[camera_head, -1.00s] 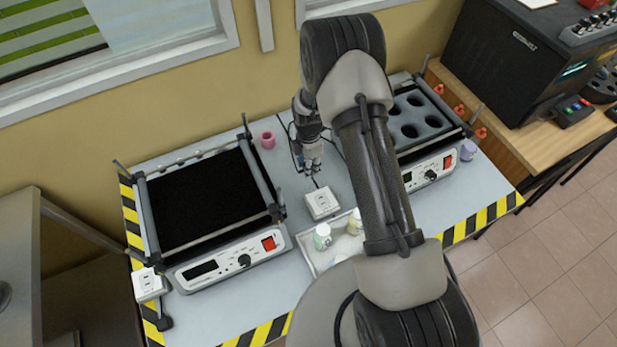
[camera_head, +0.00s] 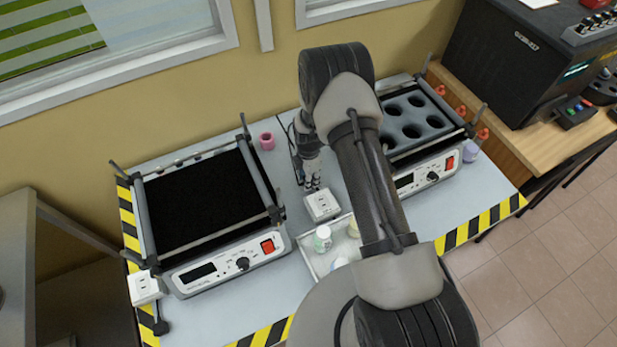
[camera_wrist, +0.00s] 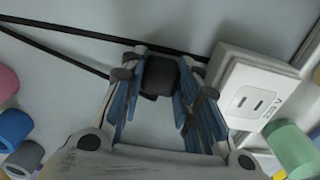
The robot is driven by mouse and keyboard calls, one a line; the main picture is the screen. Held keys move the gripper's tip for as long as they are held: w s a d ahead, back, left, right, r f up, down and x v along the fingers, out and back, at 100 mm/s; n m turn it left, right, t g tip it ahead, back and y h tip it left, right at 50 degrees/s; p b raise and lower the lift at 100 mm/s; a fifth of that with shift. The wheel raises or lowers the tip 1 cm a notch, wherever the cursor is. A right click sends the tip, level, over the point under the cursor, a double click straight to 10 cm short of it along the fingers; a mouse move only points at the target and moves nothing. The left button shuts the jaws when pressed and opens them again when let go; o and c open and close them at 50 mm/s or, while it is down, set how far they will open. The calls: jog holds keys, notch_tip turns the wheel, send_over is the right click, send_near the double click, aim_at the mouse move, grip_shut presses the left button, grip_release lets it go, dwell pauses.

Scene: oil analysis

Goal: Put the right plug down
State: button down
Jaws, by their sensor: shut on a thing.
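In the wrist view, my gripper (camera_wrist: 158,90) is shut on a black plug (camera_wrist: 160,74), with its blue-padded fingers on either side. Black cable runs from the plug area toward the upper left. A white socket box (camera_wrist: 255,92) with two slots stands on the table just right of the fingers, apart from the plug. In the head view, my gripper (camera_head: 311,184) points down close behind the same socket box (camera_head: 321,206). The plug is too small to make out there. I cannot tell whether it touches the table.
A left heater (camera_head: 205,205) with a black top and a right heater (camera_head: 412,125) with round holes flank the gripper. A tray (camera_head: 310,262) with bottles stands in front. Another white socket (camera_head: 144,288) is at the far left. A pink ring (camera_head: 267,141) stands behind.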

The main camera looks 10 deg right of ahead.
jog(key=shift+f+b, duration=0.35)
jog(key=shift+f, duration=0.1)
jog(key=c, duration=1.2)
grip_release()
jog(key=shift+r, duration=0.1)
